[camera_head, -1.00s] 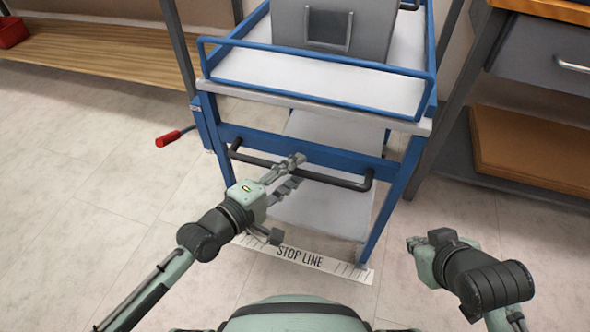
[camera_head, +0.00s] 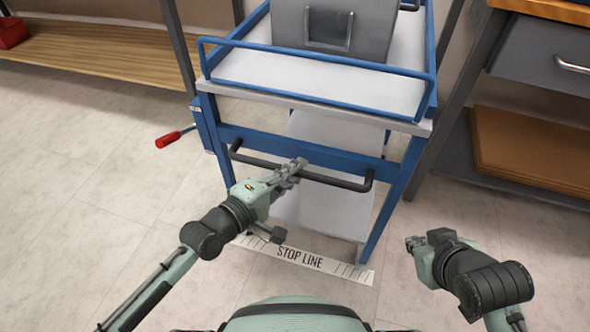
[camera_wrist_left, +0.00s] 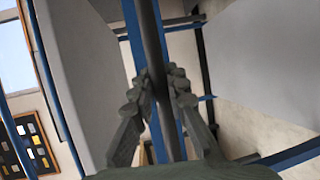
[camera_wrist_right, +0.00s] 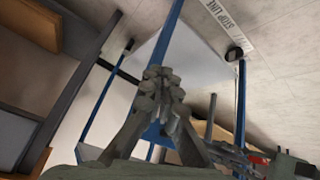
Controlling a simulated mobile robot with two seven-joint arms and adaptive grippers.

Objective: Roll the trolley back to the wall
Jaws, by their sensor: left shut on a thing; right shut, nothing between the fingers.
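The blue-framed trolley (camera_head: 322,97) stands in front of me with light grey shelves and a grey box (camera_head: 335,28) on top. Its dark push handle (camera_head: 334,182) runs across the near side. My left gripper (camera_head: 299,166) is at the middle of this handle and shut on it; the left wrist view shows the bar (camera_wrist_left: 152,60) passing between the fingers. My right gripper (camera_head: 410,244) is shut and empty, right of the trolley and apart from it. The right wrist view shows its fingertips (camera_wrist_right: 161,78) together.
A floor strip reading STOP LINE (camera_head: 300,258) lies at the trolley's near legs. A wooden bench (camera_head: 95,58) is at the left, and a red-handled lever (camera_head: 170,139) sticks out beside the trolley. A drawer unit (camera_head: 545,55) is close on the right. The floor at the left is clear.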

